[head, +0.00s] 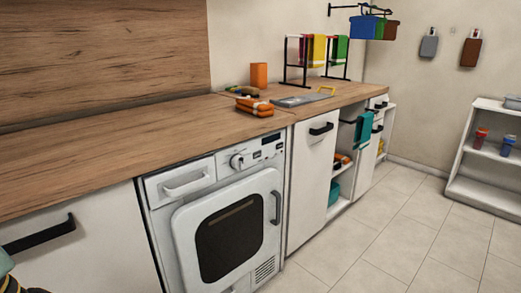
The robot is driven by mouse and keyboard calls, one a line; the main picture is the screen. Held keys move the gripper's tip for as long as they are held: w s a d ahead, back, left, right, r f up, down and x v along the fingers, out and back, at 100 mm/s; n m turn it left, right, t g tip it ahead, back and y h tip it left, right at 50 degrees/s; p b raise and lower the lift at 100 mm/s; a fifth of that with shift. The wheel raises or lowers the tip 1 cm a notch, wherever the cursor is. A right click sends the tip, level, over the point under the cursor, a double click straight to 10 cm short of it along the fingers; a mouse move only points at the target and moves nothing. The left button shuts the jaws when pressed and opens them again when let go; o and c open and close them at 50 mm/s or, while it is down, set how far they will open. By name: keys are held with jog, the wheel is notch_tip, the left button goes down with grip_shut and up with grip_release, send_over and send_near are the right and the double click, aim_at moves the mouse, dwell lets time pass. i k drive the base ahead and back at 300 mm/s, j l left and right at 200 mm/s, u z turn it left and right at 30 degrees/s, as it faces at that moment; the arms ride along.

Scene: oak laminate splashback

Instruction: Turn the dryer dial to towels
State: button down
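The white dryer (180,234) stands under the wooden counter, left of centre, with its dark-windowed door shut. Its dial (237,161) is a round knob on the front panel, between the drawer handle on the left and a small dark display on the right. The markings around the dial are too small to read, so I cannot tell its setting. No gripper can be made out, and nothing touches the dial. Part of what may be my arm shows at the bottom left corner.
The wooden counter (120,143) runs above the dryer, carrying orange folded cloths (255,107) and a drying rack with coloured towels (319,50). A dark cabinet handle (40,234) juts out at left. A white shelf (483,178) stands at right. The tiled floor (400,235) between is clear.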

aim_at(237, 161)
jog(key=i+z, duration=0.15)
jog(key=i, duration=0.85)
